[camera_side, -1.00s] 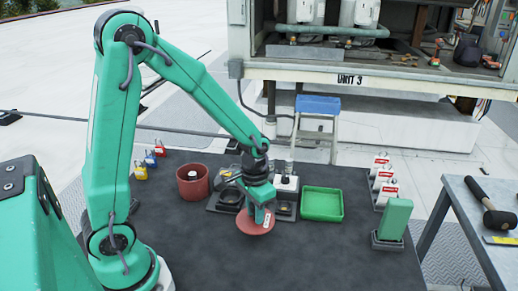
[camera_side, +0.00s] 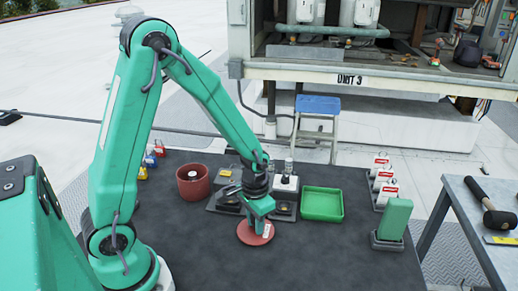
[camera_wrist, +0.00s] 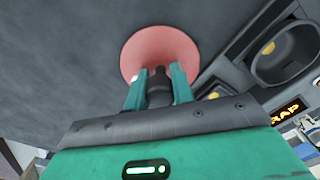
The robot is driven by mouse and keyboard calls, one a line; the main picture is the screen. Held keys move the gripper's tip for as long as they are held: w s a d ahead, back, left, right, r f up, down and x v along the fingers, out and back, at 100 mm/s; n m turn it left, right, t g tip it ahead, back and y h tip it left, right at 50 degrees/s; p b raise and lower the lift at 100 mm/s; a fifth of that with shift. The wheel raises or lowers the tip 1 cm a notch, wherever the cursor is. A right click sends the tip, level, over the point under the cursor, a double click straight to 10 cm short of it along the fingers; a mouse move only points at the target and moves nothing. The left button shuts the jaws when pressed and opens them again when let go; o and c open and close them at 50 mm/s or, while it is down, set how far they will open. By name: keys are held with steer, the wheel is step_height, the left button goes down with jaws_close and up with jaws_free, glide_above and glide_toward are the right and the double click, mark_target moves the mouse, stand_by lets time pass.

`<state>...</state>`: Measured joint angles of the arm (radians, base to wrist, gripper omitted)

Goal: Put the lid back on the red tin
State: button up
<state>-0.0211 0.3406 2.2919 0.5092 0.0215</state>
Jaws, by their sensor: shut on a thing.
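The round red lid (camera_side: 250,238) is held below my gripper (camera_side: 262,223), over the front middle of the dark mat. In the wrist view the lid (camera_wrist: 160,42) lies beyond the fingertips of my gripper (camera_wrist: 158,76), which are shut on a dark grip part at its middle. Whether the lid touches the mat is hard to tell. The red tin (camera_side: 193,192) stands upright and open to the left of the lid, with something dark and pale inside. Lid and tin are apart.
A black tray unit (camera_side: 222,208) sits behind my gripper, with a green tray (camera_side: 322,205) to its right. A green block (camera_side: 393,220) stands in a holder at right. Padlocks (camera_side: 150,161) stand left of the tin. The front of the mat (camera_side: 210,255) is clear.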

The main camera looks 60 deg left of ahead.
steer(key=shift+f, duration=0.1)
steer(key=o, duration=1)
steer(key=shift+r, duration=6.15)
steer(key=shift+r, duration=0.1)
